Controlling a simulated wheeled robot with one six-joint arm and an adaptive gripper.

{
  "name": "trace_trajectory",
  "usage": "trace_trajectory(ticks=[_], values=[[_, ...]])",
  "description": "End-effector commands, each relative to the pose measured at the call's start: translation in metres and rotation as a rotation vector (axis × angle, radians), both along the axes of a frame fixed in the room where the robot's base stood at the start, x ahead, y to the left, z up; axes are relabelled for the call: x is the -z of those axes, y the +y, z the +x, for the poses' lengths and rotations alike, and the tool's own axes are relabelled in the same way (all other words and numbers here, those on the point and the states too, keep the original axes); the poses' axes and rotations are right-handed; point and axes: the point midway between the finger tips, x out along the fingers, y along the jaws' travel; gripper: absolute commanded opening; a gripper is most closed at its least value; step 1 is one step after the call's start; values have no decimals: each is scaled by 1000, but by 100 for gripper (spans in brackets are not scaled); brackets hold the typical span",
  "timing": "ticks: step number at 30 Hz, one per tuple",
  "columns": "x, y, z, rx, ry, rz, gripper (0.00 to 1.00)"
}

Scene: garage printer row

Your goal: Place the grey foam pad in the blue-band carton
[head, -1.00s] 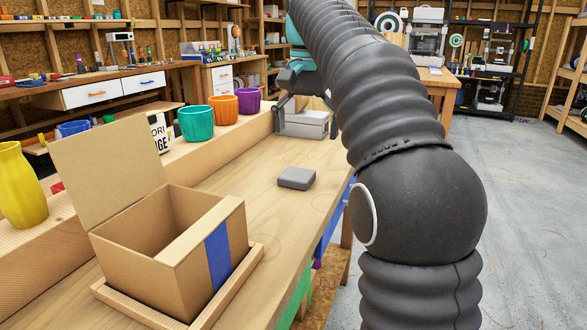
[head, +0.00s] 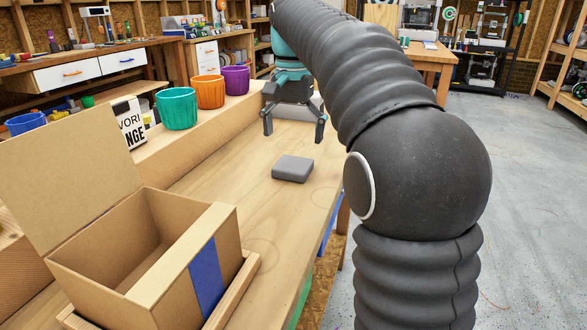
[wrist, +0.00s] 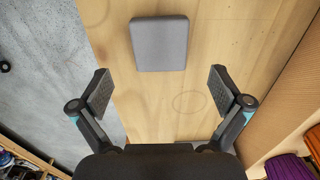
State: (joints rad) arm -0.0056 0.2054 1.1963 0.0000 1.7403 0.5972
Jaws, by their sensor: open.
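The grey foam pad (head: 293,168) lies flat on the wooden bench top, right of the carton. In the wrist view the pad (wrist: 160,43) is at the top, beyond and between my fingertips, with nothing touching it. The blue-band carton (head: 140,262) stands open at the lower left, its flap raised at the back left and a blue band on its right part. The part of its inside that shows looks empty. My gripper (head: 294,138) is open and empty, pointing down behind the pad in the head view. Its two spread fingers (wrist: 160,92) show in the wrist view.
The carton sits in a shallow wooden tray (head: 238,283). Teal (head: 176,108), orange (head: 208,91) and purple (head: 235,79) pots stand on a raised ledge behind. A grey box is partly hidden behind my gripper. Bench top around the pad is clear.

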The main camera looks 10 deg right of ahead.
Motion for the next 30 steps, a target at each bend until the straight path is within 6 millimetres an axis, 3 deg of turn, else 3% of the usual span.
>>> trace_trajectory(ticks=[8, 18, 27, 30], values=[[20, 1, -1, -1, 1, 1, 100], [62, 2, -2, -1, 0, 0, 100], [65, 2, -2, -1, -1, -1, 100], [65, 2, -2, -1, 0, 0, 78]])
